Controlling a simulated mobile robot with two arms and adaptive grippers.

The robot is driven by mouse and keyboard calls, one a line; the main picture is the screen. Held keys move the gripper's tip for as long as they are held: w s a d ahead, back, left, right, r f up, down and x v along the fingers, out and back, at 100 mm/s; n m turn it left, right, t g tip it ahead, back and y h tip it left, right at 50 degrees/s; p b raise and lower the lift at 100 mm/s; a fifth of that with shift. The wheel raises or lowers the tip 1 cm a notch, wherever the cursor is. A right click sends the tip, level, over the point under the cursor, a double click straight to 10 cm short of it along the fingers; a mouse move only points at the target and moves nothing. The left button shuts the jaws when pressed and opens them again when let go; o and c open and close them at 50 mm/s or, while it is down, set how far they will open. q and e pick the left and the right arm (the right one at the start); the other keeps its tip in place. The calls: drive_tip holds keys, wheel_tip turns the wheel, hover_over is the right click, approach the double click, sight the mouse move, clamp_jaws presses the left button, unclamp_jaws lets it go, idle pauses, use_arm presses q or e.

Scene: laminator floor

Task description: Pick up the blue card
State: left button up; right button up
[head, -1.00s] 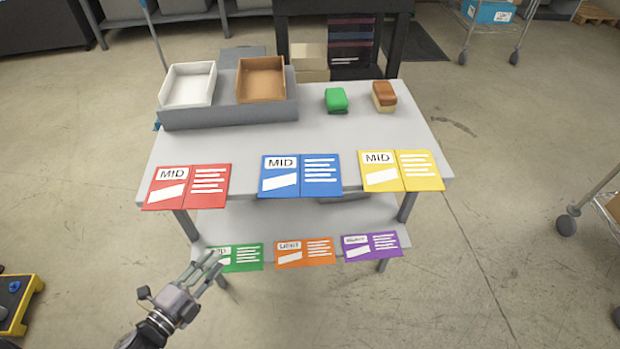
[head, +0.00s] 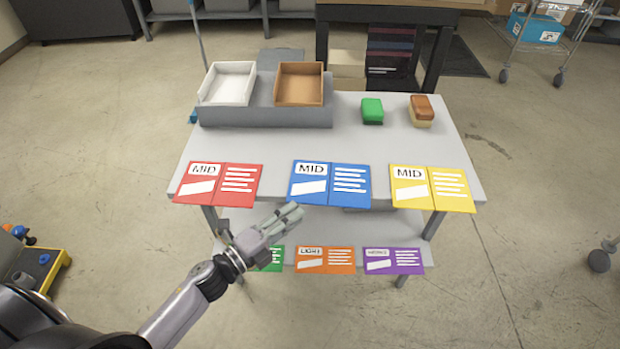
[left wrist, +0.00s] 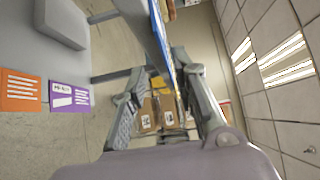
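The blue card (head: 329,184) lies flat at the front edge of the grey table top, marked MID, its near edge slightly overhanging. It is between the red card (head: 218,184) and the yellow card (head: 433,189). My left gripper (head: 294,212) is just in front of and below the blue card's near left corner. In the left wrist view its fingers (left wrist: 160,80) are apart, with the blue card (left wrist: 163,42) seen nearly edge-on ahead, towards the gap. I see no hold on it. My right gripper is not in view.
On the lower shelf lie a partly hidden green card (head: 270,260), an orange card (head: 325,260) and a purple card (head: 393,261). White (head: 228,84) and brown (head: 299,84) trays sit at the back left; green (head: 372,110) and brown (head: 421,110) blocks at the back right.

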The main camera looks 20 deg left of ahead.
sight(310, 181)
use_arm(q)
drive_tip(key=x, duration=0.2)
drive_tip(key=p+x, duration=0.1)
drive_tip(key=x, duration=0.2)
drive_tip(key=shift+d+r, duration=0.25)
drive_tip(key=shift+d, duration=0.05)
drive_tip(key=shift+c, duration=0.4)
clamp_jaws()
